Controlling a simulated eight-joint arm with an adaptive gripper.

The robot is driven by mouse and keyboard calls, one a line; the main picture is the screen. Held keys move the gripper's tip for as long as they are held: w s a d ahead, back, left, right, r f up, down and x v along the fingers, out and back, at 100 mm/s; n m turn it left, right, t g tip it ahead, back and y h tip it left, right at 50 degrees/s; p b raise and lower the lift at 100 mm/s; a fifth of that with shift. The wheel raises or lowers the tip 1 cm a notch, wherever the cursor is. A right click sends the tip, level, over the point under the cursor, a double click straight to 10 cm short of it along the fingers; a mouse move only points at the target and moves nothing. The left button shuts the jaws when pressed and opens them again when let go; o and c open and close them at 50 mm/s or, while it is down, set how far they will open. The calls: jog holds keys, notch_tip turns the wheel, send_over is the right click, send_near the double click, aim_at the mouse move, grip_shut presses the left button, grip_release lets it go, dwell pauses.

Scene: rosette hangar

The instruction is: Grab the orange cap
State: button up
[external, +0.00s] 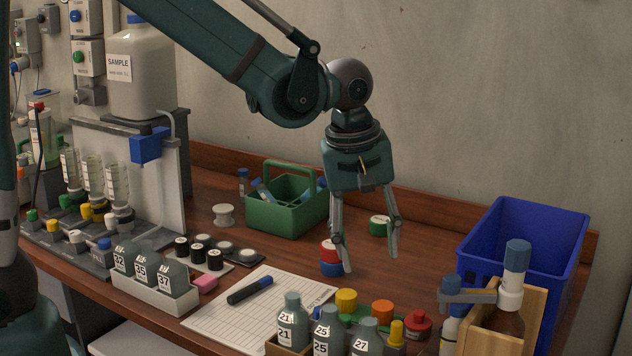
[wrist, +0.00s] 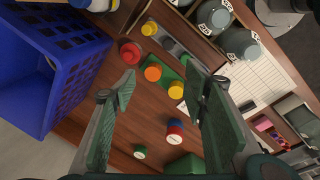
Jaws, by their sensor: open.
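The orange cap (external: 382,310) sits on the front part of the bench on a green holder (external: 357,321), between a yellow cap (external: 346,300) and a red cap (external: 417,322). In the wrist view the orange cap (wrist: 153,73) appears between my fingertips, with the yellow cap (wrist: 176,90) close beside it and the red cap (wrist: 130,52) on its other side. My gripper (external: 371,262) is open and empty, pointing down above the bench and behind the orange cap in the external view. Its two fingers (wrist: 161,74) are spread wide in the wrist view.
A blue crate (external: 525,225) stands at the right. Bottles (external: 328,332) crowd the front edge near the caps. A red-and-blue stacked piece (external: 330,262) and a green cap (external: 379,225) stand near my fingers. A green caddy (external: 285,212) is behind left; paper (external: 235,318) lies front left.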

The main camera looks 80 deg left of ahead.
aim_at(383, 305)
jog(key=w+a+f+n, duration=0.1)
jog(key=a+f+n, duration=0.1)
jog(key=f, duration=0.1)
jog(key=w+a+f+n+g+p, duration=0.1)
jog(key=w+a+f+n, duration=0.1)
jog(key=f, duration=0.1)
jog(key=w+a+f+n+g, duration=0.1)
jog(key=w+a+f+n, duration=0.1)
jog(key=f, duration=0.1)
jog(key=shift+w+f, duration=0.25)
jog(key=shift+f, duration=0.05)
jog(key=shift+f, duration=0.15)
jog(key=shift+f, duration=1.2)
jog(key=shift+f, duration=0.1)
jog(key=shift+w+f, duration=0.1)
jog(key=shift+f, duration=2.45)
jog(key=shift+d, duration=0.1)
jog(key=shift+c, duration=0.6)
jog(key=c, duration=0.6)
